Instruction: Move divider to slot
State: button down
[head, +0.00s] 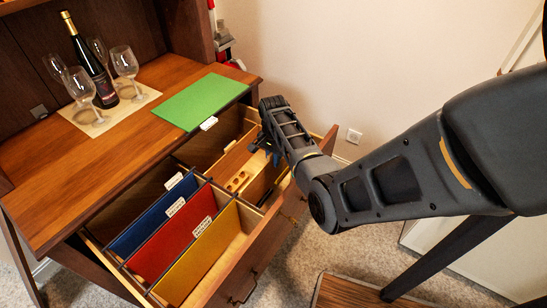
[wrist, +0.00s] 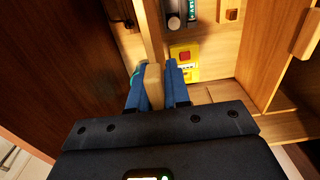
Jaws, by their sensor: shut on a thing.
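My gripper (head: 264,148) reaches down into the back right part of the open drawer in the head view. In the wrist view its blue fingers (wrist: 154,78) are shut on a pale wooden piece (wrist: 153,84). The piece lines up with a thin upright wooden board (wrist: 151,32), probably the divider; I cannot tell whether they are joined. The fingers and arm hide much of this spot in the head view. Blue (head: 154,218), red (head: 172,238) and yellow (head: 205,262) tabbed panels stand upright in the drawer's front left part.
A green panel (head: 203,101) lies flat on the wooden top (head: 60,190). A wine bottle (head: 92,68) and several glasses (head: 124,62) stand on a mat at the back left. Small items, one yellow (wrist: 185,56), lie in the compartment beside my fingers. The drawer front (head: 262,255) is close.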

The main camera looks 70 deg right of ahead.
jog(key=shift+f+b, duration=3)
jog(key=shift+f, duration=1.2)
jog(key=c, duration=1)
grip_release()
jog(key=shift+o, duration=0.4)
jog(key=shift+o, duration=1.2)
jog(key=shift+r, duration=0.1)
notch_tip(320, 180, up, 5)
jog(key=p, duration=0.5)
